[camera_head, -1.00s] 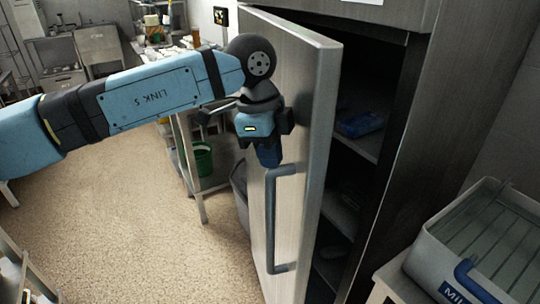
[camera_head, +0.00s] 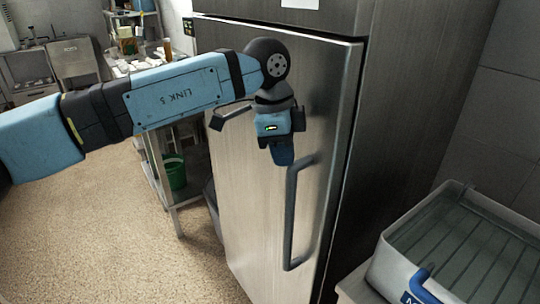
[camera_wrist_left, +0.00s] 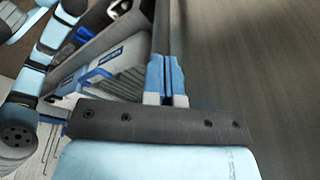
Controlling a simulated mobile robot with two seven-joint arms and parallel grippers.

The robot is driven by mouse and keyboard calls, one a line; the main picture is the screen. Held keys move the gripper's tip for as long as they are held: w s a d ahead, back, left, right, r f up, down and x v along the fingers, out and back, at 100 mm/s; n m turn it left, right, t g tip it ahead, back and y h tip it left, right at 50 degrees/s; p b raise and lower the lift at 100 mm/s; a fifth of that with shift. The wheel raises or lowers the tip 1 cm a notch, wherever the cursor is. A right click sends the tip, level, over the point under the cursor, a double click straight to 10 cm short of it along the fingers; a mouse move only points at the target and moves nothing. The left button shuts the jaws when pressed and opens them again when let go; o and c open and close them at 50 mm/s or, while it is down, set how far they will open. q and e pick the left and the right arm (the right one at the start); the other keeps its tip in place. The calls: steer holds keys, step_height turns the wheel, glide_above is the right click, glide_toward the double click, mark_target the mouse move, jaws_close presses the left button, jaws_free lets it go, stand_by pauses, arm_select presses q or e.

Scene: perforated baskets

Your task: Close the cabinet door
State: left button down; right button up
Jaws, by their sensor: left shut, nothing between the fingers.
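The cabinet door (camera_head: 235,200) is a brushed steel panel with a grey vertical bar handle (camera_head: 291,215) near its right edge. It sits almost flush with the cabinet (camera_head: 405,110), and the inside is hidden. A thin dark line runs along its right edge; I cannot tell if it is fully seated. My left gripper (camera_head: 282,156) is shut and empty, pointing down in front of the door just above the handle. Whether it touches the door is unclear. Its fingers also show in the left wrist view (camera_wrist_left: 165,78). My right gripper is not in view.
A grey basket (camera_head: 450,245) with a blue handle (camera_head: 420,286) stands on a stand at the right, close to the cabinet. A shelf rack with a green bucket (camera_head: 174,172) is left of the cabinet. The floor (camera_head: 110,235) at the left is clear.

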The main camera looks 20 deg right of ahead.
arm_select(q)
steer(key=shift+d, duration=0.7)
